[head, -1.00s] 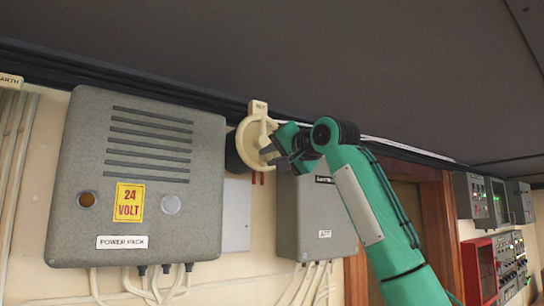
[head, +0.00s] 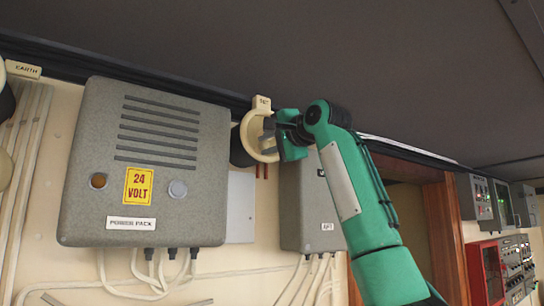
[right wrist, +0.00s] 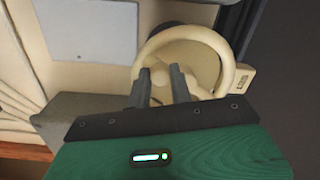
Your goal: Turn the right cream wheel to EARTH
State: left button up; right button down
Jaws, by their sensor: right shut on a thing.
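The right cream wheel (head: 245,132) is on the wall between two grey boxes, with a small cream plate (head: 262,102) above it whose lettering is too small to read. My right gripper (head: 268,137) is at the wheel and covers its right part. In the right wrist view, the two dark fingers (right wrist: 161,75) are shut on a cream part of the wheel (right wrist: 190,36), inside the rim's near left side; I cannot tell whether it is spoke or rim. A plate marked EARTH (head: 23,69) is at the far left. My left gripper is not in view.
The grey 24 volt power pack (head: 145,190) stands out from the wall left of the wheel. A smaller grey box (head: 305,210) is just below right, close to my arm. Part of another cream round fitting (head: 4,168) shows at the left edge. The dark ceiling (head: 400,70) hangs above.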

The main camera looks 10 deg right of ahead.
jog(key=shift+s+a+r+m, duration=0.1)
jog(key=shift+a+r+m, duration=0.1)
jog(key=shift+m, duration=0.3)
jog(key=shift+s+a+m, duration=0.1)
jog(key=shift+a+m, duration=0.05)
jog(key=shift+m, duration=0.25)
jog(key=m, duration=0.1)
jog(key=r+m, duration=0.1)
jog(key=m, duration=0.1)
jog(key=shift+s+a, duration=0.1)
jog(key=shift+a, duration=0.25)
jog(key=shift+a+r+m, duration=0.1)
jog(key=shift+r+m, duration=0.05)
jog(key=shift+m, duration=0.65)
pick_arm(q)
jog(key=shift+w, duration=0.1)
pick_arm(e)
jog(key=shift+s, duration=0.1)
jog(key=c, duration=1.3)
grip_release()
jog(key=shift+o, duration=0.2)
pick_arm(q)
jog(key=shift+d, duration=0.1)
